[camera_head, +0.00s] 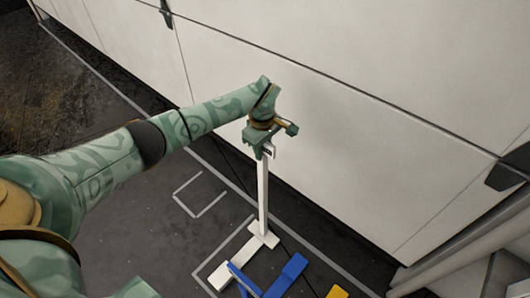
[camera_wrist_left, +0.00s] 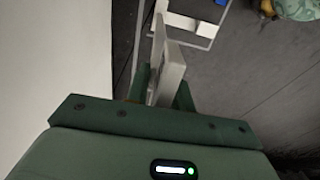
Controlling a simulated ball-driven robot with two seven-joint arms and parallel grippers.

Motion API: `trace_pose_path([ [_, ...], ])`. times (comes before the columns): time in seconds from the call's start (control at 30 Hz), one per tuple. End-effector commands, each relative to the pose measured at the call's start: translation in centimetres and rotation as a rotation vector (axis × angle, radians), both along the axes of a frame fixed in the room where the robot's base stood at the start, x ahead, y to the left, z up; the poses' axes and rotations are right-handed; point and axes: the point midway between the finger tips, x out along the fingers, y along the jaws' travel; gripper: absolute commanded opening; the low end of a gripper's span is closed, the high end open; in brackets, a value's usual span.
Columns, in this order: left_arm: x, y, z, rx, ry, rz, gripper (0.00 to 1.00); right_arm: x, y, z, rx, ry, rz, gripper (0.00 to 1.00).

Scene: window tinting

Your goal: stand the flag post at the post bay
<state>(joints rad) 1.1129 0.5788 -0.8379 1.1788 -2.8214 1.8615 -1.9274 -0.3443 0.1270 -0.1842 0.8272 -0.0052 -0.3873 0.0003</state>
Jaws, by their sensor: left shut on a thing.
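The white flag post (camera_head: 263,195) stands about upright on a flat white cross-shaped base (camera_head: 258,243). My left gripper (camera_head: 265,153) is shut on its upper end. In the left wrist view, the pale post (camera_wrist_left: 170,72) runs between the fingers of my left gripper (camera_wrist_left: 160,92), with white base parts (camera_wrist_left: 182,22) far below. I cannot tell whether the base touches the floor. White floor lines form a small empty outline (camera_head: 177,198) left of the post and a larger one (camera_head: 212,262) around the base area. Which is the post bay is not readable. My right gripper is not in view.
Blue base pieces (camera_head: 288,275) lie close to the white base, and a yellow piece (camera_head: 337,291) shows at the bottom edge. A large pale panelled wall (camera_head: 350,130) rises just behind the post. The dark floor around the small outline is clear.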

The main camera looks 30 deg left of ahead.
Motion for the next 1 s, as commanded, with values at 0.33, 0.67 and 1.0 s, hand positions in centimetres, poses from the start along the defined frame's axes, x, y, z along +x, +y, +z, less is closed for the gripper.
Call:
trace_pose_path([
  [0.33, 0.2, 0.0, -0.5, 0.001, -0.007, 0.000, 0.00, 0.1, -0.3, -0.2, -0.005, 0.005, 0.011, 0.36],
  [0.67, 0.1, 0.0, -0.9, 0.000, -0.004, 0.000, 0.45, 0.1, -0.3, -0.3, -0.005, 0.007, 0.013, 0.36],
  [1.0, 0.2, 0.1, 1.5, 0.003, -0.010, -0.001, 0.45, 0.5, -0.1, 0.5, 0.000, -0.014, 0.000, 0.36],
])
